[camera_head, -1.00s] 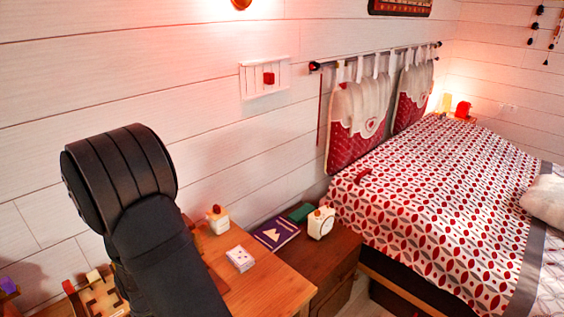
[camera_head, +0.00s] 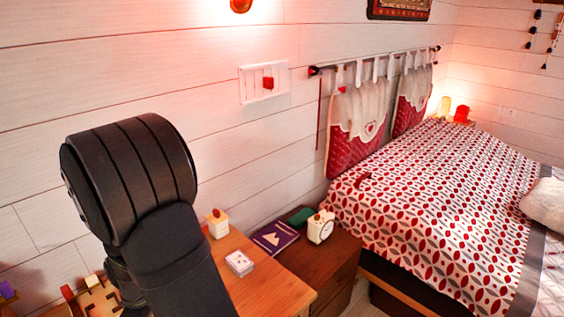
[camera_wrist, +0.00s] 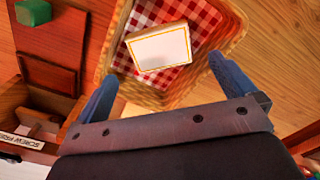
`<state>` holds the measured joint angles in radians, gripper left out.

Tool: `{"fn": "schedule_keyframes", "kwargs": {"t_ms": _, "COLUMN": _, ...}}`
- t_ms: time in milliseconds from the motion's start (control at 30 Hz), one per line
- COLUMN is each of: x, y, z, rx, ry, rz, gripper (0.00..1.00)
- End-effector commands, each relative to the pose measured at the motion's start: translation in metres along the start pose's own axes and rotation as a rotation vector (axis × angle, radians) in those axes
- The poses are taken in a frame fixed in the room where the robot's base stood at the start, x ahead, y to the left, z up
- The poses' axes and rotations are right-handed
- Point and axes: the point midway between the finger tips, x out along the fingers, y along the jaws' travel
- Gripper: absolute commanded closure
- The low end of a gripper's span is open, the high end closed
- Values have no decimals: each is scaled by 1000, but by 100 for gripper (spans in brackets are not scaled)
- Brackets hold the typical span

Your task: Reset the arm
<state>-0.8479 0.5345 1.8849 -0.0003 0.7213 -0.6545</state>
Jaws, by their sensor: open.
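My gripper (camera_wrist: 163,68) shows in the wrist view with its two blue fingers spread wide and nothing between them. Its fingers reach over the near part of a wicker basket (camera_wrist: 114,42) lined with red-and-white checked cloth. A white box with a yellow border (camera_wrist: 160,47) lies in the basket, beyond the fingertips and apart from them. In the head view my black arm fills the lower left, and the gripper is hidden or out of frame.
A green block (camera_wrist: 33,12) lies on reddish wood left of the basket. In the head view, a wooden desk (camera_head: 270,287) bears a card box (camera_head: 239,263). A nightstand (camera_head: 335,258) with a purple book (camera_head: 275,238) and clock (camera_head: 320,227) stands beside the bed (camera_head: 430,200).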

Motion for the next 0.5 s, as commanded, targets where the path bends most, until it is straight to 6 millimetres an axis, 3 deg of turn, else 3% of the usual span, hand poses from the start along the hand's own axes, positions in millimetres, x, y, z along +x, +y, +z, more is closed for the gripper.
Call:
{"fn": "schedule_keyframes", "kwargs": {"t_ms": 333, "x": -66, "y": 0, "z": 0, "rx": 0, "ry": 4, "rz": 3, "gripper": 0}}
{"fn": "schedule_keyframes", "kwargs": {"t_ms": 500, "x": -25, "y": -1, "z": 1, "rx": 0, "ry": -6, "rz": -5, "gripper": 0}}
